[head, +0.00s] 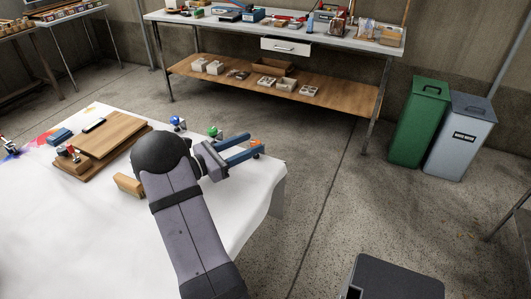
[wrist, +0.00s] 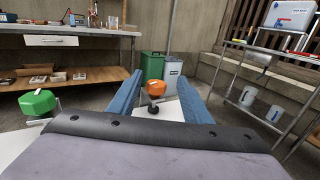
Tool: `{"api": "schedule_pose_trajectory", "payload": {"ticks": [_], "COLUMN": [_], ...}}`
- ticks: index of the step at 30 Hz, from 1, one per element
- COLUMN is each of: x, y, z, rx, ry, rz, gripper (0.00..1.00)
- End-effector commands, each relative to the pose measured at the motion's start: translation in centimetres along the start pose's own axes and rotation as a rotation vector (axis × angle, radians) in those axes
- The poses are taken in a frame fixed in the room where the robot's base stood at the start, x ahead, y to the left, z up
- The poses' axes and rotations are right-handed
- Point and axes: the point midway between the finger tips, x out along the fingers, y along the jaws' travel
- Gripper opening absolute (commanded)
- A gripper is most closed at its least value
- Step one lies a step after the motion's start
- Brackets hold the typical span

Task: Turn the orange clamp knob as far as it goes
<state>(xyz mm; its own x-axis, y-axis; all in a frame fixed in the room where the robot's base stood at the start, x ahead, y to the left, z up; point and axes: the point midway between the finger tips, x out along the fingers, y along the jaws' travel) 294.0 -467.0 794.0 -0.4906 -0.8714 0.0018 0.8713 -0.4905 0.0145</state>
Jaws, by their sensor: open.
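The orange clamp knob (wrist: 157,88) shows in the wrist view on a thin metal stem above a dark foot. It stands at the edge of the white-covered table (head: 222,225). In the head view the orange knob (head: 256,143) is small and partly hidden behind a blue finger. My gripper (wrist: 158,95) is open, its two blue fingers on either side of the knob in the wrist view. The fingers look apart from the knob, with gaps on both sides. I cannot tell the depth between fingertips and knob exactly.
A green knob (wrist: 38,102) stands to the left, and a blue knob (head: 177,122) is farther left. Wooden boards (head: 108,142) and a wooden block (head: 128,184) lie on the table. A workbench (head: 280,33) and two bins, green (head: 420,122) and grey (head: 461,137), stand beyond.

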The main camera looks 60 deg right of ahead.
Motion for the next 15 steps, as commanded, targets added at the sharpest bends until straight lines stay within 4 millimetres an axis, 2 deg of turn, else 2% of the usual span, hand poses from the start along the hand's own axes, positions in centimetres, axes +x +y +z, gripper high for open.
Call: {"api": "schedule_pose_trajectory", "payload": {"ticks": [1, 4, 11, 15], "x": [0.05, -0.02, 0.03, 0.72], "y": [0.06, 0.18, 0.28, 0.25], "z": [-0.91, -1.34, -1.32, -1.33], "rx": [-0.003, -0.010, -0.014, -0.014], "ry": [0.000, 0.001, 0.001, 0.001], "rz": [0.013, 0.033, 0.044, 0.041], "gripper": [0.45, 0.45, 0.45, 0.45]}}
